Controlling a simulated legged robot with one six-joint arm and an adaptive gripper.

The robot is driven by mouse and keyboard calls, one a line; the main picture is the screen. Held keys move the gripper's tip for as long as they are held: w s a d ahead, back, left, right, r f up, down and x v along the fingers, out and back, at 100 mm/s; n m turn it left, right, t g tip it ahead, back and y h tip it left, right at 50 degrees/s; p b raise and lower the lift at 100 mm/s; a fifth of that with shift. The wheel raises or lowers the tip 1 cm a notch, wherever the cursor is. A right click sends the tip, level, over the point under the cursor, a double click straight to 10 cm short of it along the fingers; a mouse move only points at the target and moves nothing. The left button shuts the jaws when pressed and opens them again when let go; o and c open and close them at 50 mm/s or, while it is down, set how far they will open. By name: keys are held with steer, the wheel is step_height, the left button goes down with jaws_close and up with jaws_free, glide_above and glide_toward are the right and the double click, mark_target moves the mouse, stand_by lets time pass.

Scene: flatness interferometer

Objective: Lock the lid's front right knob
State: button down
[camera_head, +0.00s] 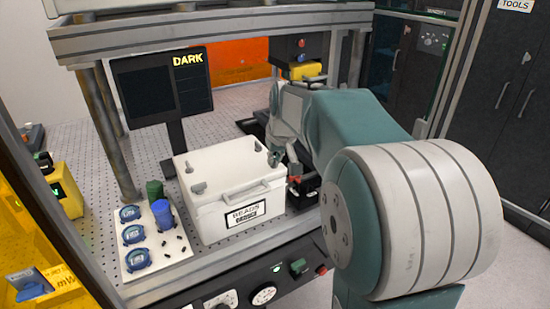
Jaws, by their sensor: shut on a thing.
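Dark grey knobs sit at the lid's corners: back left (189,166), front left (198,187) and back right (258,146). The front right knob (274,160) is at my gripper (277,153), which reaches in from the right and is shut on it. The fingertips are small here and partly hide the knob, so its turn angle is unclear. The lid lies flat on the box.
A white tray (180,246) with blue round pieces and blue and green cylinders stands left of the box. A monitor reading "DARK" (160,84) is behind. Frame posts (113,140) and an upper beam enclose the space. A control panel (230,297) runs along the front.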

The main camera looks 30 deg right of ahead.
steer(key=m+h, duration=0.1)
steer(key=m, duration=0.2)
steer(key=shift+a+g, duration=0.15)
steer(key=shift+g, duration=0.15)
steer(key=m+h, duration=0.1)
steer(key=m, duration=0.4)
steer(key=shift+w+a+g+h, duration=0.1)
steer(key=shift+w+g+h, duration=0.05)
steer(key=shift+g+h, duration=0.25)
steer(key=m, duration=0.2)
steer(key=m+g, duration=0.1)
steer(key=m, duration=0.1)
steer(key=shift+w+f+g+h, duration=0.1)
steer(key=shift+g+h, duration=0.2)
steer(key=shift+h, duration=0.1)
steer(key=shift+w+m+g, duration=0.1)
steer(key=shift+m+g, duration=0.5)
steer(key=shift+m, duration=1.3)
steer(key=c, duration=0.8)
jaws_free()
steer(key=shift+a, duration=0.1)
steer(key=shift+o, duration=0.2)
